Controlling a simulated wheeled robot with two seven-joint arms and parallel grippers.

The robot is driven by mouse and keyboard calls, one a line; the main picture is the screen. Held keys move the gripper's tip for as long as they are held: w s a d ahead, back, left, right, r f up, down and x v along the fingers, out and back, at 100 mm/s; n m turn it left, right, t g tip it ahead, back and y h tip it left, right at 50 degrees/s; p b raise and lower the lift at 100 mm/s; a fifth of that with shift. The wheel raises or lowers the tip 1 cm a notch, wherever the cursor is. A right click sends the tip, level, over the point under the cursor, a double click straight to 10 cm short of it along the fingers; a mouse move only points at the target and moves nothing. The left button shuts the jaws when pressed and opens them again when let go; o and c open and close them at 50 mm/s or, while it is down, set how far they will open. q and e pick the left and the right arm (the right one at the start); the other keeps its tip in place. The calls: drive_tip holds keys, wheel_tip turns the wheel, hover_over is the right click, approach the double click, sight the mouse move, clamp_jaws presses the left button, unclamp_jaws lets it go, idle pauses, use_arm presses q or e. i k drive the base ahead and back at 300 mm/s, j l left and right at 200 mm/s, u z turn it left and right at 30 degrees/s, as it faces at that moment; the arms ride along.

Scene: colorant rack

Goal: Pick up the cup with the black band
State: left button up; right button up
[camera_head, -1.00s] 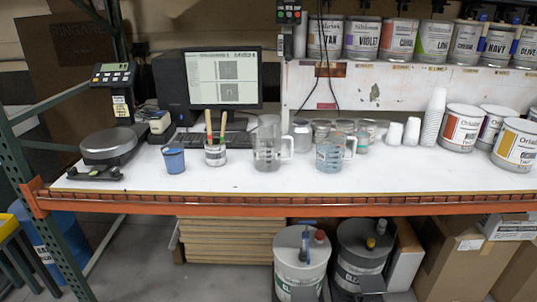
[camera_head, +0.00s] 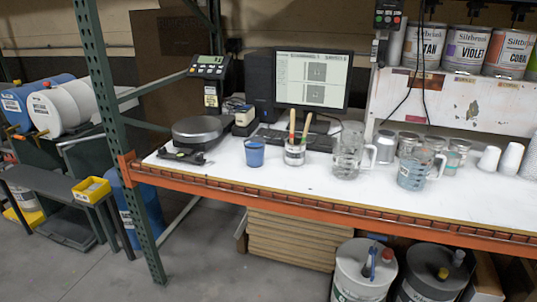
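A blue cup (camera_head: 255,155) stands upright on the white bench top, in front of the scale and keyboard. To its right is a light cup (camera_head: 294,155) with dark markings around it and several sticks standing in it. Further right are two clear handled pitchers, one empty-looking (camera_head: 346,158) and one bluish (camera_head: 413,170). I cannot tell for certain which vessel has the black band. Neither of my grippers is in view.
The bench (camera_head: 330,193) has an orange front edge beam and a green upright post (camera_head: 117,120) at its left. A scale (camera_head: 201,130), a monitor (camera_head: 312,80) and metal cans (camera_head: 408,143) stand behind. The bench front is clear. Drums (camera_head: 362,272) stand below.

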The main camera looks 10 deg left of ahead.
sight(255, 152)
drive_tip(key=i+u, duration=0.2)
drive_tip(key=i, duration=0.55)
drive_tip(key=i+l+u, duration=0.15)
drive_tip(key=i, duration=0.6)
